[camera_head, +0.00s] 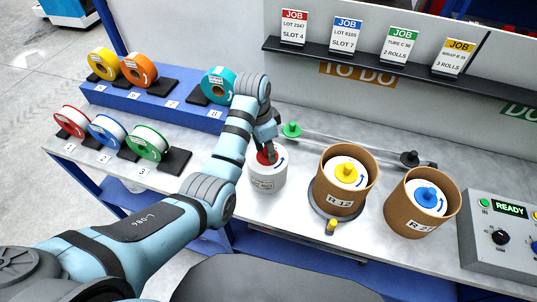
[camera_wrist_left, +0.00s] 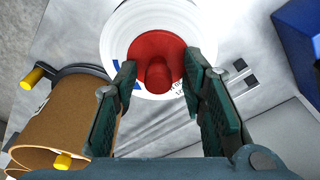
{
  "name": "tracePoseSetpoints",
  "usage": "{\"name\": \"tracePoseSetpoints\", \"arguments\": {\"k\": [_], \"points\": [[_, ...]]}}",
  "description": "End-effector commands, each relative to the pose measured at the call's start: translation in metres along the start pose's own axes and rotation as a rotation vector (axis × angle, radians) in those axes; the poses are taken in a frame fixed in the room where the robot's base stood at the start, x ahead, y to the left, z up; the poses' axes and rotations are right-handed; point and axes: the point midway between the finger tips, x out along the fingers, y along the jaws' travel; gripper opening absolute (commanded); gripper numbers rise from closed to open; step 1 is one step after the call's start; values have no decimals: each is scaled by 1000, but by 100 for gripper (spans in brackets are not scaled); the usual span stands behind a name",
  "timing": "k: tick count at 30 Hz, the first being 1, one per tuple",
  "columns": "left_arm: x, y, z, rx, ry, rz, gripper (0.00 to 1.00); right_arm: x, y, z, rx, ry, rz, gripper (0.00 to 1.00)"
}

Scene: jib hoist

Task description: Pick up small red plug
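The small red plug (camera_head: 263,158) sits in the top of a white roll (camera_head: 267,180) on the bench. In the left wrist view the red plug (camera_wrist_left: 147,48) shows as a round red flange with a raised knob in the middle. My left gripper (camera_head: 270,153) is right over the plug and partly hides it in the head view. In the left wrist view the two fingers of my left gripper (camera_wrist_left: 161,64) are apart, one on each side of the knob, with visible gaps. My right gripper is out of view.
Right of the roll stand cardboard tubs with a yellow plug (camera_head: 346,171) and a blue plug (camera_head: 427,196). A green plug (camera_head: 291,129) and a black knob (camera_head: 409,158) lie behind. Coloured spools stand left; a control box (camera_head: 503,234) is right.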

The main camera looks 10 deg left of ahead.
Motion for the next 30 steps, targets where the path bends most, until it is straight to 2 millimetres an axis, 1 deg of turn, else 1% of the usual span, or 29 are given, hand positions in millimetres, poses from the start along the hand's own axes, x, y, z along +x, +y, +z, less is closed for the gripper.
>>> {"name": "tracePoseSetpoints", "arguments": {"k": [1, 5, 6, 14, 19, 30], "points": [[0, 0, 0, 1, 0, 0, 25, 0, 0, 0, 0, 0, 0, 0], [0, 0, 0, 1, 0, 0, 4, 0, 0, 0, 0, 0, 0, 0], [0, 0, 0, 1, 0, 0, 1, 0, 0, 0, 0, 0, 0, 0], [0, 0, 0, -1, 0, 0, 1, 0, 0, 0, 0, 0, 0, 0], [-6, 0, -2, 2, 1, -1, 1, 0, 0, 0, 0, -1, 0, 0], [-41, 5, -17, 21, 2, 2, 1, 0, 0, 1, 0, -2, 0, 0]]}}
